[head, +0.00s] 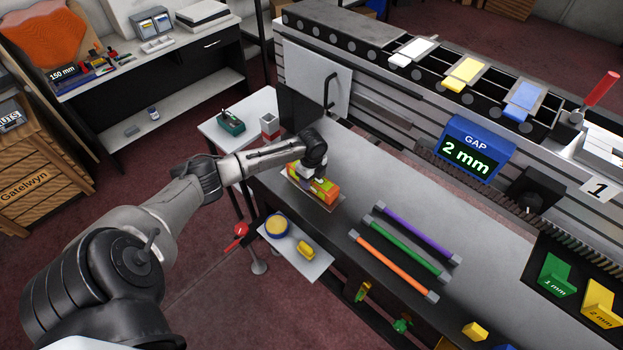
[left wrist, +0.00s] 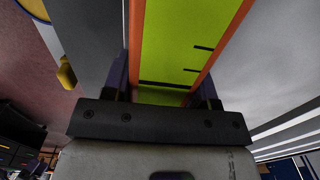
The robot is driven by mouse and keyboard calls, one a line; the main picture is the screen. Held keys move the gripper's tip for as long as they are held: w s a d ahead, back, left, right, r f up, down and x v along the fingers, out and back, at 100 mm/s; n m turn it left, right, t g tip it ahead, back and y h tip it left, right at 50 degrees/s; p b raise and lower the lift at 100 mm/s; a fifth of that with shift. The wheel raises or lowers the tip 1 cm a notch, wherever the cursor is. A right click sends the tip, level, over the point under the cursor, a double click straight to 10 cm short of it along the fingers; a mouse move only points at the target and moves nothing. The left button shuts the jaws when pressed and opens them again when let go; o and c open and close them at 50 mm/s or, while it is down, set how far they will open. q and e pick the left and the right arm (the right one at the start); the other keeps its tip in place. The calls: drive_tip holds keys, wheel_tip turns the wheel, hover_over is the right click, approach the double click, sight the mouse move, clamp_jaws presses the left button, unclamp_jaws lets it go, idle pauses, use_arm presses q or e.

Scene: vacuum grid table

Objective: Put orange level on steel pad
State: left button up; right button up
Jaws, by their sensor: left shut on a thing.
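The orange level (head: 324,192) is a short orange block with a yellow-green face, at the left end of the grey table in the head view. My left gripper (head: 312,172) is shut on it from above. In the left wrist view the level's yellow-green face (left wrist: 185,45) with orange edges and black lines fills the space between the fingers. A thin, pale-edged plate (head: 296,197), which looks like the steel pad, shows under the level. I cannot tell whether the level touches it. My right gripper is not in view.
Purple (head: 417,233), green (head: 408,248) and orange (head: 392,263) bars with grey ends lie right of the level. A small side shelf (head: 310,268) in front holds a yellow round tin and a yellow block. A blue "GAP 2 mm" display (head: 473,150) stands behind.

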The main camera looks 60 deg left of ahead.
use_arm(q)
drive_tip(key=shift+w, duration=0.1)
drive_tip(key=o, duration=0.9)
drive_tip(key=shift+f, duration=0.1)
drive_tip(key=o, duration=0.4)
wheel_tip(320, 180, up, 12)
drive_tip(key=shift+f+p, duration=0.1)
drive_tip(key=shift+p, duration=0.85)
drive_tip(key=shift+r, duration=0.3)
